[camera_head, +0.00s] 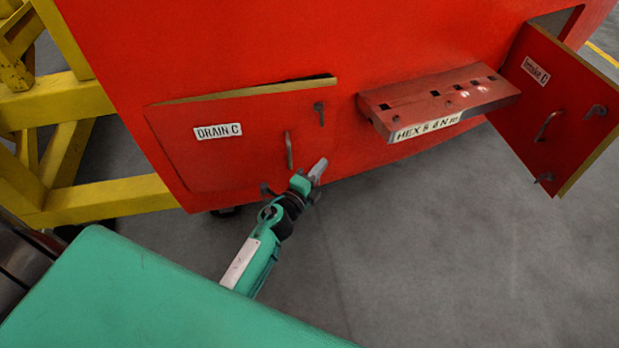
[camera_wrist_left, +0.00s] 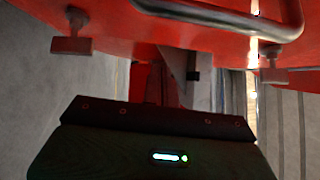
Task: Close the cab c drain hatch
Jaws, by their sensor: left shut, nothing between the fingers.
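The red drain hatch (camera_head: 215,150), labelled DRAIN C, stands slightly ajar on the red cab side; its yellow top edge and a dark gap show along the top. It has a bar handle (camera_head: 289,150), an upper latch (camera_head: 319,113) and a lower latch (camera_head: 265,190). My left gripper (camera_head: 319,167) is shut and empty at the hatch's lower right, just below the handle. In the left wrist view the shut fingers (camera_wrist_left: 182,75) point toward the red panel, with the handle (camera_wrist_left: 225,22) above and a latch on each side. Contact cannot be told. My right gripper is not seen.
A red shelf (camera_head: 440,97) labelled HEX juts out right of the hatch. A yellow frame (camera_head: 100,195) stands at left. Grey floor (camera_head: 450,240) is clear in front.

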